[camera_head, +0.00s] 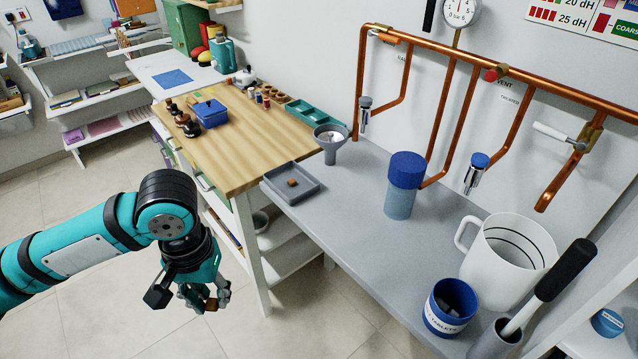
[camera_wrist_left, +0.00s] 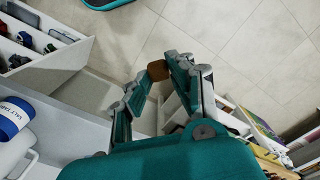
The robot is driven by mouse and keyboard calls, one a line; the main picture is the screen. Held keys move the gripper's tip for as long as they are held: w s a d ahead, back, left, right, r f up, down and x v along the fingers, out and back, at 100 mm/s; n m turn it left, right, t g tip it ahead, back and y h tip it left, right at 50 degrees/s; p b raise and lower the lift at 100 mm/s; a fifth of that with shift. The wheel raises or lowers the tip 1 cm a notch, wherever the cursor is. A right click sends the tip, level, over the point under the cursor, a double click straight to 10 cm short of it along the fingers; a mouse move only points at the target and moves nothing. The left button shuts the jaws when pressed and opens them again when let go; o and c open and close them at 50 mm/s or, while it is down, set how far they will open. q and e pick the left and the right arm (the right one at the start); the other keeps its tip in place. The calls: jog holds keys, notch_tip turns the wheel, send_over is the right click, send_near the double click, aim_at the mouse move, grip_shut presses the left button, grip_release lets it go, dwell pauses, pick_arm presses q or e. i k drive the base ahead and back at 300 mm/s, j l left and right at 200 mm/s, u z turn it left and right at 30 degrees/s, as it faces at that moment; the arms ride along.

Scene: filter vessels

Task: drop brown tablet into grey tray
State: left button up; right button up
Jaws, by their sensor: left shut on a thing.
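My left gripper (camera_head: 208,299) is shut on a brown tablet (camera_head: 212,304), held at its fingertips over the floor, in front of and left of the benches. In the left wrist view the brown tablet (camera_wrist_left: 157,70) shows between the fingertips of my left gripper (camera_wrist_left: 160,76). The grey tray (camera_head: 305,194) sits at the left end of the grey bench, up and right of the gripper and apart from it. Another small brown piece (camera_head: 292,182) lies in the tray. My right gripper is not in view.
A grey funnel vessel (camera_head: 331,141) stands behind the tray. A blue-lidded vessel (camera_head: 403,185), a white jug (camera_head: 508,262) and a blue tablet tub (camera_head: 449,306) stand to the right. A wooden bench (camera_head: 240,148) adjoins on the left. Copper pipes (camera_head: 470,150) run along the wall.

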aim_at(283, 189)
jog(key=i+j+z, duration=0.1)
jog(key=z, duration=0.35)
jog(key=j+z, duration=0.55)
jog(key=z, duration=0.3)
jog(key=j+z, duration=0.25)
jog(key=z, duration=0.2)
